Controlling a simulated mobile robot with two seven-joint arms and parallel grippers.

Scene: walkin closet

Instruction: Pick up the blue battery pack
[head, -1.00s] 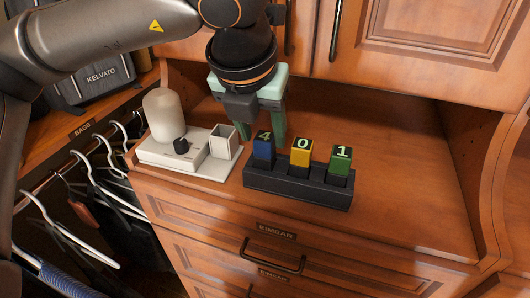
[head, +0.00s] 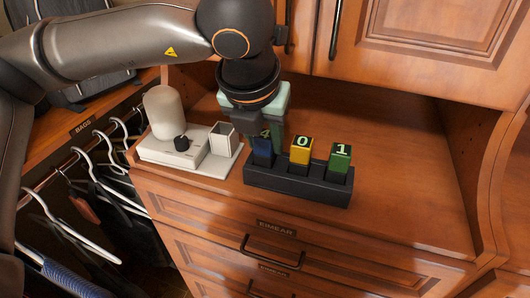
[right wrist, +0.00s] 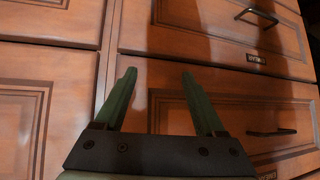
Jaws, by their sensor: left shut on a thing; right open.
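The blue battery pack (head: 263,157) is marked 4 and stands upright in the left slot of the black rack (head: 297,187). My left gripper (head: 263,148) is right over it, with its green fingers around the pack's upper part, shut on it. The fingers hide part of the pack's top. A yellow pack (head: 301,151) marked 0 stands in the middle slot and a green pack (head: 340,160) marked 1 in the right slot. My right gripper (right wrist: 158,85) is open and empty in the right wrist view, in front of wooden drawers.
The counter (head: 405,205) to the right is clear. Hangers (head: 85,170) hang at the left.

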